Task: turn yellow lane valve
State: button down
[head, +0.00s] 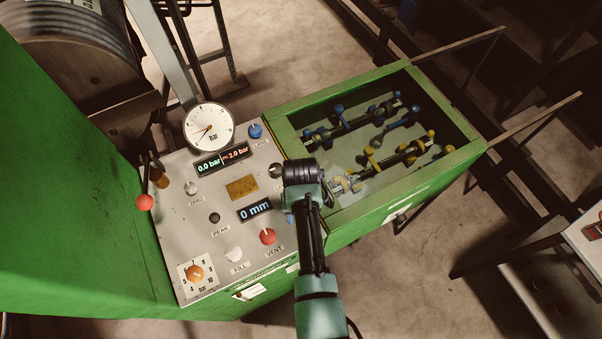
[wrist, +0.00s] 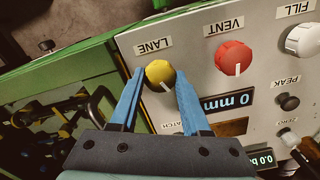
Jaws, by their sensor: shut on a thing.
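The yellow lane valve is a round yellow knob (wrist: 160,74) with a pale pointer line, under a LANE label in the wrist view. The line points to the lower right there. My gripper (wrist: 158,80) has its two blue fingers on either side of the knob and is shut on it. In the head view my gripper (head: 290,218) is at the right edge of the grey control panel (head: 205,235); my arm hides the yellow knob there.
A red VENT knob (wrist: 233,57) and a white FILL knob (wrist: 304,40) are close by. The panel also has a gauge (head: 209,129), a blue knob (head: 255,131) and an orange dial (head: 194,273). A green open box (head: 365,206) with blue and yellow fittings stands to the right.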

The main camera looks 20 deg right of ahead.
jog(key=m, duration=0.4)
jog(key=shift+w+m+p, duration=0.1)
jog(key=shift+m+p, duration=0.2)
jog(key=shift+p, duration=0.05)
dwell(0.4)
jog(key=shift+c, duration=1.8)
grip_release()
jog(key=shift+r, duration=0.1)
notch_tip(320, 180, up, 13)
jog(key=b, duration=0.1)
jog(key=shift+b, duration=0.4)
